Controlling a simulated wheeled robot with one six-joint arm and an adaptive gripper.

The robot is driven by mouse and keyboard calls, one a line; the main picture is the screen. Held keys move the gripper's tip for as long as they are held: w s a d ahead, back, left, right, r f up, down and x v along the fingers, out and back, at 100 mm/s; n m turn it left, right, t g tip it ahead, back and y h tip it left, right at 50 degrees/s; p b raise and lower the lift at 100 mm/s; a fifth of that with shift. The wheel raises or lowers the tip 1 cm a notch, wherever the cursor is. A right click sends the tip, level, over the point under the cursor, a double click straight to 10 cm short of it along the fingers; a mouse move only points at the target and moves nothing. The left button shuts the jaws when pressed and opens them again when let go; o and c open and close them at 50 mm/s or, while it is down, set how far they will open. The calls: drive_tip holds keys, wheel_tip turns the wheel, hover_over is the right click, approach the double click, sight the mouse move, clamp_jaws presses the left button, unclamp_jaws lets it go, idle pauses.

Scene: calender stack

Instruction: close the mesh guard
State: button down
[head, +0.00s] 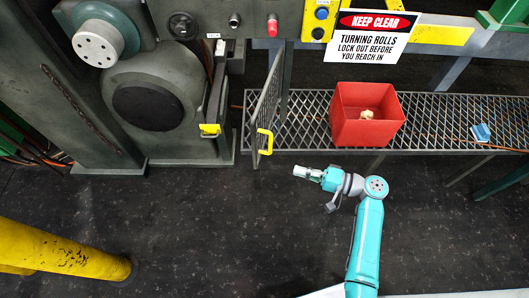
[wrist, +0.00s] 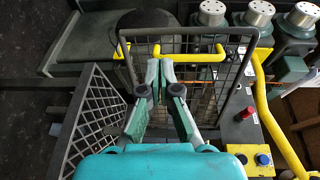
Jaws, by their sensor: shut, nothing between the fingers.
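The mesh guard (head: 264,100) is a dark-framed panel that stands open, swung out from the machine and seen nearly edge-on in the head view. Its yellow handle (head: 267,142) is at its near lower edge. In the wrist view the guard's mesh (wrist: 196,88) lies beyond the fingers, with the yellow handle (wrist: 200,57) across it. My gripper (head: 300,171) is shut and empty, to the right of and below the handle in the head view. Its fingertips (wrist: 160,68) overlap the guard in the wrist view; I cannot tell whether they touch it.
A red bin (head: 367,130) with a pale lump inside sits on a mesh shelf (head: 450,118), with a blue object (head: 481,132) farther right. A yellow-tipped dark bracket (head: 210,129) stands left of the guard. A yellow post (head: 65,252) is at lower left. The floor between is clear.

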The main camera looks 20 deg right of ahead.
sight(256, 151)
drive_tip(key=shift+n+g+y, duration=0.3)
drive_tip(key=shift+n+y, duration=0.2)
drive_tip(key=shift+y, duration=0.2)
drive_tip(key=w+a+r, duration=0.1)
drive_tip(key=w+a, duration=0.1)
drive_tip(key=a, duration=0.1)
drive_tip(key=w+a+r, duration=0.1)
drive_tip(key=w+a, duration=0.4)
drive_tip(key=a, duration=0.2)
drive_tip(key=shift+w+r, duration=0.4)
drive_tip(key=shift+w+a, duration=0.1)
